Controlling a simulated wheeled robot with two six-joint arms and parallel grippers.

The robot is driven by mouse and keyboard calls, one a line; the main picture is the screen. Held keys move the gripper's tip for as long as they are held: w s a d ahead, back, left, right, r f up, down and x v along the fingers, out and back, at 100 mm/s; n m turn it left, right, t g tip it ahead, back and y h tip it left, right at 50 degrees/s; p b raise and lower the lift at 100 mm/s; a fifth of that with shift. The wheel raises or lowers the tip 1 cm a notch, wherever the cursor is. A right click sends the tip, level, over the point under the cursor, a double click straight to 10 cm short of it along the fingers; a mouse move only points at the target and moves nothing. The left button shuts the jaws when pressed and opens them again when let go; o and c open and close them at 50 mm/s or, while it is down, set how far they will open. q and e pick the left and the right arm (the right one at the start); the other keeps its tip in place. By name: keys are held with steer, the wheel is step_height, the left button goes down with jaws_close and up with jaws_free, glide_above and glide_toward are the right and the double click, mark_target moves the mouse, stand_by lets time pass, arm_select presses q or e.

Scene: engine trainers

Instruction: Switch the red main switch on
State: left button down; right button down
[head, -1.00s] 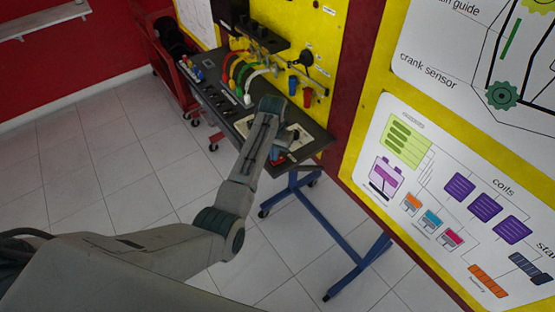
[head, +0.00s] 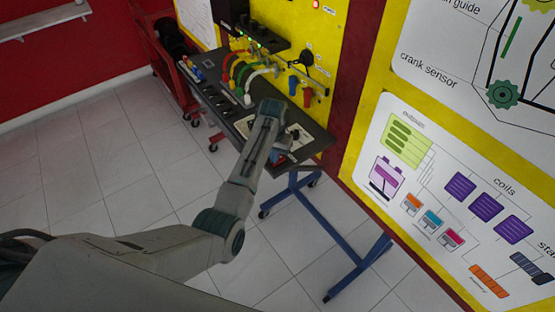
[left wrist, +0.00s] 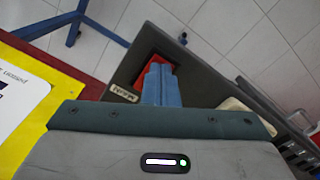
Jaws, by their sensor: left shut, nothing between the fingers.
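In the left wrist view the red main switch (left wrist: 172,63) sits in a dark panel beside a plate lettered MAIN (left wrist: 122,92). The blue fingers of my left gripper (left wrist: 161,73) are shut and empty. Their tips are over the red switch and hide much of it; I cannot tell whether they touch it. In the head view my left gripper (head: 279,155) is at the near right end of the trainer's dark bench, partly behind my own arm. My right gripper is not in view.
The dark bench (head: 212,103) carries coloured cables (head: 236,68) and stands on a blue wheeled frame (head: 335,240). Its yellow back panel (head: 325,40) has blue and orange connectors. Green lights (head: 245,36) and a red lamp (head: 316,4) glow there. Tiled floor is clear at left.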

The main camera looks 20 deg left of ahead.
arm_select(q)
steer(key=shift+w+r+p, duration=0.1)
steer(key=shift+r+p, duration=0.75)
steer(key=shift+r, duration=0.6)
step_height(320, 180, up, 4)
steer(key=shift+f, duration=0.1)
